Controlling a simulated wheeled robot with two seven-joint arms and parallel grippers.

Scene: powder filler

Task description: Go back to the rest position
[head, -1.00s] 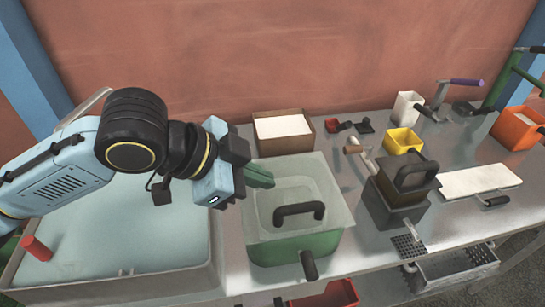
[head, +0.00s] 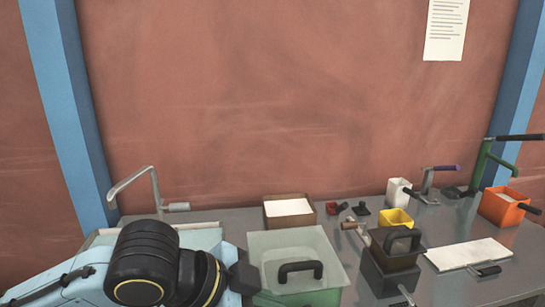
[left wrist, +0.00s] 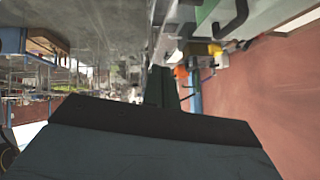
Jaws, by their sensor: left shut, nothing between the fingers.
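My left arm comes in at the lower left of the head view. The dark body of its gripper (head: 243,277) is beside the left wall of the green box with a clear lid (head: 325,258), and its fingers are hidden there. In the left wrist view my left gripper (left wrist: 160,80) shows its dark green fingers together, with nothing between them. The gripper is tilted, so that view looks across the room. My right arm and gripper are not in view.
A tap (head: 150,185) stands behind my left arm. A brown box with white content (head: 290,222), a yellow bin (head: 396,218), a dark block with a handle (head: 393,275), a white board (head: 468,254) and an orange bin (head: 503,208) stand on the metal bench.

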